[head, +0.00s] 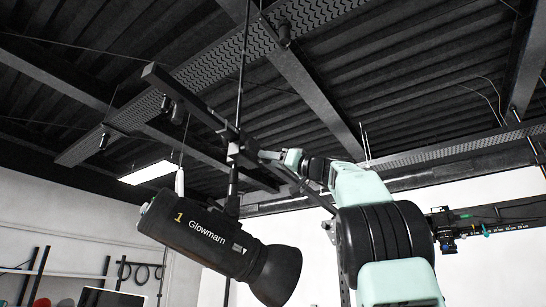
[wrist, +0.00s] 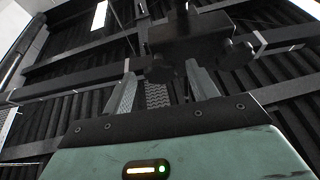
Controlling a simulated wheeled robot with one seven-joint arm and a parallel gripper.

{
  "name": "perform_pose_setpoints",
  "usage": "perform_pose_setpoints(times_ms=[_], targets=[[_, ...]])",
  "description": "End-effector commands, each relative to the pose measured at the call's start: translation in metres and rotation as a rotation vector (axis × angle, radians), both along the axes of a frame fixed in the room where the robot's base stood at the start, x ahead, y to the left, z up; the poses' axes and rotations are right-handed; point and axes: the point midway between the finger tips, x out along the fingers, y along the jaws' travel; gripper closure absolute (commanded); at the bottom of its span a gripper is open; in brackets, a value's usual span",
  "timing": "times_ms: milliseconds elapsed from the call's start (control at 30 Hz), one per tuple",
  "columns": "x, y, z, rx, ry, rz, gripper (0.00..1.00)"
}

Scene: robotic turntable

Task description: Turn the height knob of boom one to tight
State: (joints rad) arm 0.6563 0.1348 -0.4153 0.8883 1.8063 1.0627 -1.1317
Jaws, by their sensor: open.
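The black studio light (head: 220,246), marked with a yellow 1 and "Glowmarn", hangs at the lower left of the head view. A dark boom (head: 185,95) slopes above it, meeting a thin upright pole (head: 241,75). My gripper (head: 264,155) is up beside the pole, near the clamp (head: 233,150). In the wrist view my gripper (wrist: 163,84) is open, its two fingers apart below a dark clamp block (wrist: 188,36). A dark rounded part (wrist: 160,72), possibly the height knob, shows between the fingertips. I cannot tell whether they touch it, nor its setting.
Dark ceiling beams and perforated trays (head: 235,55) run overhead. A lit panel (head: 149,172) is at the left. A black rail with a scale and a camera-like device (head: 446,237) is at the right, behind my arm. White walls stand behind.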

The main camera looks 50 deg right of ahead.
Motion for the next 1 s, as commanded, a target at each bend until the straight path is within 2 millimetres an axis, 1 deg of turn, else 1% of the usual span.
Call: perform_pose_setpoints(times_ms=[200, 233, 267, 300, 367, 400, 733, 867, 1000], targets=[[0.0006, 0.0000, -0.0005, 0.000, 0.000, 0.000, 0.42], [0.0006, -0.0001, -0.0005, 0.000, 0.001, 0.000, 0.45], [0.0006, -0.0001, -0.0005, 0.000, 0.001, 0.000, 0.53], [0.0005, -0.0001, -0.0006, 0.000, 0.001, 0.000, 0.64], [0.0004, -0.0001, -0.0005, 0.000, 0.001, 0.000, 0.81], [0.0004, -0.0001, -0.0005, 0.000, 0.001, 0.000, 0.85], [0.0004, 0.0006, -0.0011, 0.034, 0.008, -0.001, 0.85], [0.0002, 0.0014, -0.0012, 0.092, 0.016, 0.000, 0.85], [-0.0002, 0.0028, -0.0009, 0.189, 0.033, 0.000, 0.85]])
